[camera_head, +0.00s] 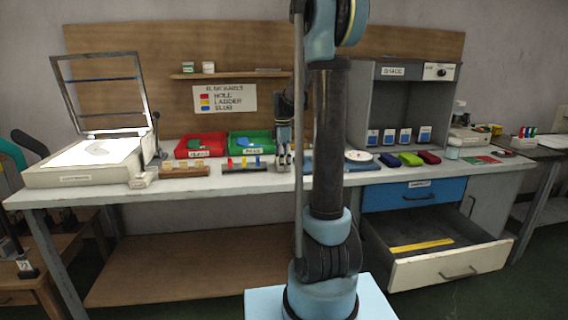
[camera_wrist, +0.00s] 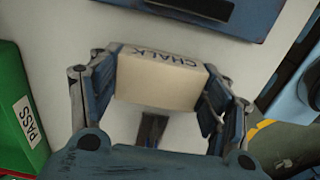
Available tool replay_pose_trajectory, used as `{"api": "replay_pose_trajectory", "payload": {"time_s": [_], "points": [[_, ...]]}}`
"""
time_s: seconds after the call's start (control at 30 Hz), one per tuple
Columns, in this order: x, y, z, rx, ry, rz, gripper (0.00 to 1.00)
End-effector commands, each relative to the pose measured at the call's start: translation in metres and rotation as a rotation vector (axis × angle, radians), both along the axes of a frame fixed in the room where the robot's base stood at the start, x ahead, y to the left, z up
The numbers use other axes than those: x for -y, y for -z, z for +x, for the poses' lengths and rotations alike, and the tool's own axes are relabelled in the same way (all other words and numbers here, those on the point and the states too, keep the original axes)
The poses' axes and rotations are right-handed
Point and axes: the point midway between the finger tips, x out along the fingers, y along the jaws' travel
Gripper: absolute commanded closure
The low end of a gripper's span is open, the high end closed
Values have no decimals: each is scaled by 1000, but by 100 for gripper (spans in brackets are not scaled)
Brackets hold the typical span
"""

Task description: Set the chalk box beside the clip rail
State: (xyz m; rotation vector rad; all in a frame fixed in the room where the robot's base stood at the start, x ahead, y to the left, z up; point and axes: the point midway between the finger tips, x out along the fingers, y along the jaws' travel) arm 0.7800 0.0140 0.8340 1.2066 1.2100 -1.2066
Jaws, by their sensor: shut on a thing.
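The chalk box (camera_wrist: 160,82) is a cream block with "CHALK" printed on its dark-lettered edge. In the wrist view my gripper (camera_wrist: 158,92) is shut on it, one finger on each side. In the head view my gripper (camera_head: 284,160) hangs over the bench, close to the right of a dark rail with red, yellow and blue clips, which looks like the clip rail (camera_head: 243,167). The box is hard to make out there. I cannot tell whether the box touches the bench. The clip rail does not show clearly in the wrist view.
A green PASS bin (camera_head: 250,142) and a red bin (camera_head: 201,146) stand behind the rail. A wooden block (camera_head: 184,171) lies left of it. A blue flat item (camera_head: 324,164) lies right of my gripper. An open drawer (camera_head: 447,265) juts out below the bench.

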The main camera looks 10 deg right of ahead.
Motion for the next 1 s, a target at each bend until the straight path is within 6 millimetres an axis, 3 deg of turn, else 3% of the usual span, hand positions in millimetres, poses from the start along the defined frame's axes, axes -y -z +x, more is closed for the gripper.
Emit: {"api": "replay_pose_trajectory", "payload": {"time_s": [0.23,0.27,0.33,0.77,1.0], "points": [[0,1,0,0,1,0,54],[0,1,0,0,1,0,25],[0,1,0,0,1,0,10],[1,0,0,0,2,0,10],[2,-22,0,0,3,0,10]]}}
